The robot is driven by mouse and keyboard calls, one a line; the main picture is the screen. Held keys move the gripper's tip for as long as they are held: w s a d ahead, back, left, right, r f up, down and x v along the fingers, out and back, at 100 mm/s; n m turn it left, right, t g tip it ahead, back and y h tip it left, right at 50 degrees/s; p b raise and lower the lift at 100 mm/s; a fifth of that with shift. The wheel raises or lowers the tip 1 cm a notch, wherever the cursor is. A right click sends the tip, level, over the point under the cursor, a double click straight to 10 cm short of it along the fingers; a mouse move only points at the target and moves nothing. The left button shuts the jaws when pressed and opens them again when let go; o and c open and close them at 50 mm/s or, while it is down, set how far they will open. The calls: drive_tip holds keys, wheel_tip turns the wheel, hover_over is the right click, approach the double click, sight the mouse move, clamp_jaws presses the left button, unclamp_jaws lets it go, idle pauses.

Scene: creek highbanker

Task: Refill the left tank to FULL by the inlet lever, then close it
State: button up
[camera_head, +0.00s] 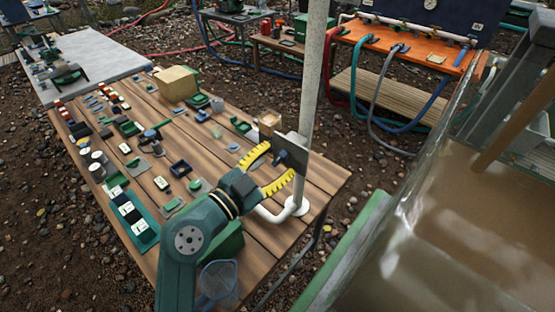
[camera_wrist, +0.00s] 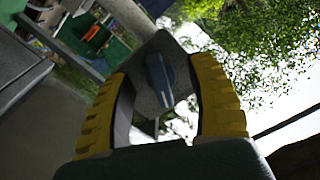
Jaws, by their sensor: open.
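My gripper (camera_head: 281,159) has yellow ribbed fingers and is open. It faces a dark grey plate (camera_head: 294,145) beside the pale upright pole. A small blue lever (camera_head: 282,156) sits on the plate; I cannot tell for sure that it is the inlet lever. In the wrist view the blue lever (camera_wrist: 160,80) stands between the open fingers (camera_wrist: 163,75), in front of the tilted plate (camera_wrist: 178,50), with gaps on both sides. A large clear-walled basin of murky brown water (camera_head: 450,230) is at the right. I cannot identify the left tank or a FULL mark.
The pole (camera_head: 314,70) rises at the right end of the wooden table (camera_head: 265,245). Several small parts and a tan block (camera_head: 177,84) lie on the table. An orange bench (camera_head: 440,58) with hoses stands behind. Gravel ground surrounds them.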

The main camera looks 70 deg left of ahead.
drive_tip(key=shift+w+a, duration=0.2)
drive_tip(key=shift+w, duration=0.05)
clamp_jaws()
drive_tip(key=n+p, duration=0.1)
drive_tip(key=n, duration=0.3)
drive_tip(key=shift+d+n, duration=0.15)
drive_tip(key=shift+n, duration=0.25)
drive_tip(key=shift+f+n, duration=0.1)
drive_tip(key=shift+n, duration=0.3)
